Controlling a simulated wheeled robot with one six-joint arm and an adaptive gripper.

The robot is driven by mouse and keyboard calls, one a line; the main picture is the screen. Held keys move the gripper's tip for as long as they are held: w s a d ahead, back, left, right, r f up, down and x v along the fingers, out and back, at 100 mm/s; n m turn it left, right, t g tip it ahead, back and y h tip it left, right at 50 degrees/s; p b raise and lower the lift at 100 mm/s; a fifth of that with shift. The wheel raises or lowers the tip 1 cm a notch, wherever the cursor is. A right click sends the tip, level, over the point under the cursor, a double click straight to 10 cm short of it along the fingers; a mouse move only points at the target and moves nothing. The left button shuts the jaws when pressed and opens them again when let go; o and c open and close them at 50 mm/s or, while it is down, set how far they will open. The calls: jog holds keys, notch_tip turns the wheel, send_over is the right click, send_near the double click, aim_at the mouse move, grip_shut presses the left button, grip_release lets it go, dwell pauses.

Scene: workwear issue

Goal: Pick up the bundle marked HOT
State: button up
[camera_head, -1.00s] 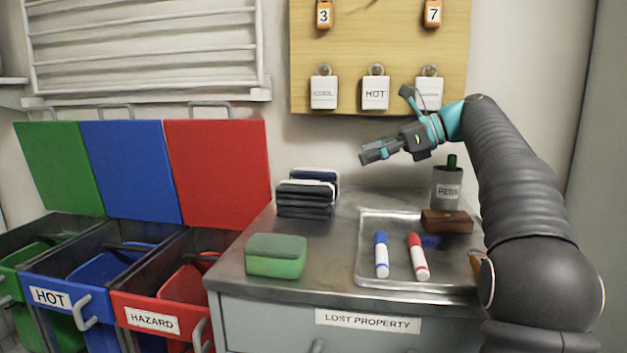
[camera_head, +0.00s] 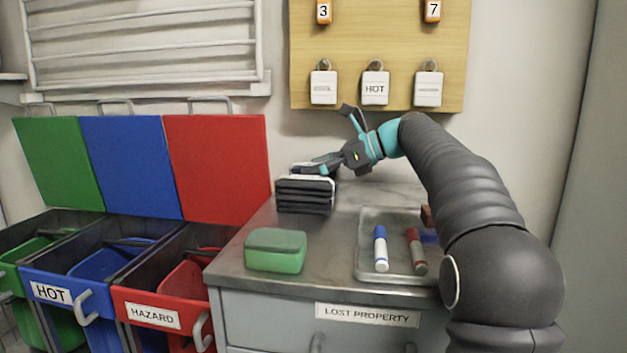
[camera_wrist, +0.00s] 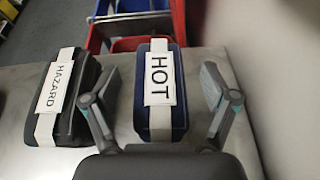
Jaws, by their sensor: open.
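The bundle marked HOT (camera_wrist: 178,118) is dark blue with a white band and label. In the wrist view it lies between the two spread fingers of my gripper (camera_wrist: 160,68), with a gap on each side. In the head view my gripper (camera_head: 312,166) is over the back of the bundles on the cabinet top, and the HOT bundle is mostly hidden there. The black bundle marked HAZARD (camera_wrist: 75,122) lies beside it, left of my left finger in the wrist view; it also shows in the head view (camera_head: 305,197).
A green block (camera_head: 275,250) sits at the front of the metal top (camera_head: 330,260). A tray (camera_head: 365,245) with markers is on the right, partly behind my arm. Bins labelled HOT (camera_head: 50,292) and HAZARD (camera_head: 152,316) stand left. Tags hang on the wooden board (camera_head: 400,50).

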jog(key=shift+a, duration=0.15)
jog(key=shift+f, duration=0.1)
jog(key=c, duration=1.4)
jog(key=shift+o, duration=0.2)
